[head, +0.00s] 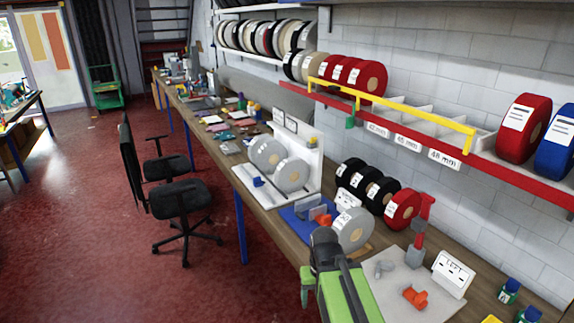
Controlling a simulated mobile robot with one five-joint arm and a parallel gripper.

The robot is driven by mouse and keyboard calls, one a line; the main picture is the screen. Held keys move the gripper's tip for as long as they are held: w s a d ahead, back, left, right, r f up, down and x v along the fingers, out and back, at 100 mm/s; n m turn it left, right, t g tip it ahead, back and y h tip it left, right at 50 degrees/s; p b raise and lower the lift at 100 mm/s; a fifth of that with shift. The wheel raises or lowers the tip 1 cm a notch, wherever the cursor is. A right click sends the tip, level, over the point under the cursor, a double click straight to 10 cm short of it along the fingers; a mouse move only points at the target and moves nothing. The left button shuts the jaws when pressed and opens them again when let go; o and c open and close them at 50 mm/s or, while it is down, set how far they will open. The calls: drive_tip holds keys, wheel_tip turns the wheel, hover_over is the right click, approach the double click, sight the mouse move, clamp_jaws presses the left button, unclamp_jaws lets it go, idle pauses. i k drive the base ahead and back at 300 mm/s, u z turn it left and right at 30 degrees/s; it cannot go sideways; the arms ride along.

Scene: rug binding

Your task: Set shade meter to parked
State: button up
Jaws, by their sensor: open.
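I cannot tell for certain which thing is the shade meter. On a light grey mat (415,300) on the bench's near part stand a small orange piece (414,297), a small grey piece (384,268) and a tilted white panel (453,274) with small marks too fine to read. A red and grey upright tool (420,235) stands behind the mat. My green and dark arm comes up from the bottom edge, and my gripper (325,245) is at its far end, left of the mat. Its jaws are open, small and partly hidden; I see nothing held.
A grey roll (353,229) and a blue mat (299,219) with grey and orange pieces lie beyond my gripper. Black rolls and a red roll (403,209) stand by the wall. A red-edged shelf (540,189) overhangs the bench. A chair (180,200) stands on the open red floor.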

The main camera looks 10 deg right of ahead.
sight(257, 182)
drive_tip(key=k, duration=0.65)
drive_tip(key=u, duration=0.35)
drive_tip(key=i, duration=0.55)
drive_tip(key=u, duration=0.5)
drive_tip(key=i, duration=2)
drive_tip(key=z, duration=0.05)
